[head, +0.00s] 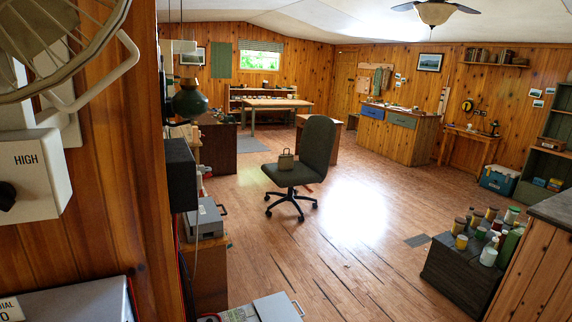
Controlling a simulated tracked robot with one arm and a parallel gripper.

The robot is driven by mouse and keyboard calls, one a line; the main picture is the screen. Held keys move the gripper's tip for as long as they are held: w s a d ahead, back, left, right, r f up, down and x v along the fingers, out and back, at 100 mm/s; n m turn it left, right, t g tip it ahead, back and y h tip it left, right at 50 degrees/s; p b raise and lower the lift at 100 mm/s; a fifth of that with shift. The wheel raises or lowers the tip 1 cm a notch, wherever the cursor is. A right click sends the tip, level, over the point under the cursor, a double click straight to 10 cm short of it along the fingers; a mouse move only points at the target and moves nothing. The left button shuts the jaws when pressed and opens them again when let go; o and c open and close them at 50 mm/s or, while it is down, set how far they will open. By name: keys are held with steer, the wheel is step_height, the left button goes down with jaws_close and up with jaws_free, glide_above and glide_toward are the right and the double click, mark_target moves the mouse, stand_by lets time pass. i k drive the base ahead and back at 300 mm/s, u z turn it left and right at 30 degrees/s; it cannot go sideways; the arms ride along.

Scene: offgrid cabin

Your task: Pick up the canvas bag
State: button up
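The chair is near the middle of the room, some way off across the floor. The bag is small in the picture, so its material is hard to tell. My gripper does not show in the head view.
A wooden wall (120,150) with a switch box (33,174) and a wire-guarded fan fills the near left. A dark crate (462,270) with several jars stands at the right. Open wooden floor (345,225) lies between here and the chair.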

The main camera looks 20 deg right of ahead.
mark_target(285, 162)
steer(key=z, duration=1.6)
steer(key=i, duration=4.9)
steer(key=u, duration=1.25)
